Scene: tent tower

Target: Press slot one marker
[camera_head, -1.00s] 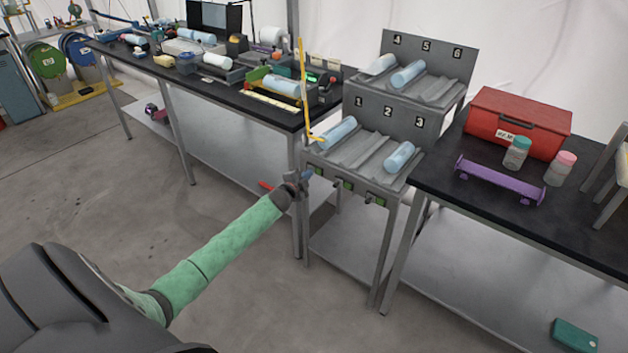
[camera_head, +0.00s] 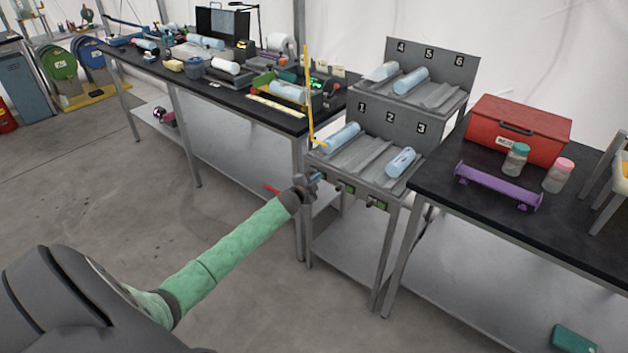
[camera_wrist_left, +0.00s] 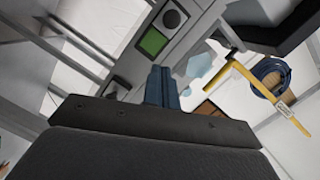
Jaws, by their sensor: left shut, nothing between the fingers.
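The two-tier grey rack (camera_head: 352,163) has slots numbered 1 to 3 on its lower tier. The label for slot one (camera_head: 362,106) is on the back panel, above a blue cylinder lying in that slot. Green markers sit on the front edge under the other slots, one of them a green marker (camera_head: 379,205). My left gripper (camera_head: 316,178) is shut and empty at the front left corner, below slot one, and hides that spot. In the left wrist view, a green square marker (camera_wrist_left: 152,42) lies just beyond the shut fingertips (camera_wrist_left: 161,70). I cannot tell whether they touch it.
A yellow bent rod (camera_head: 308,100) stands at the rack's left corner. A cluttered black table (camera_head: 285,124) is left of the rack. Another black table (camera_head: 440,185) on the right holds a red box (camera_head: 517,125), jars and a purple piece. The floor in front is open.

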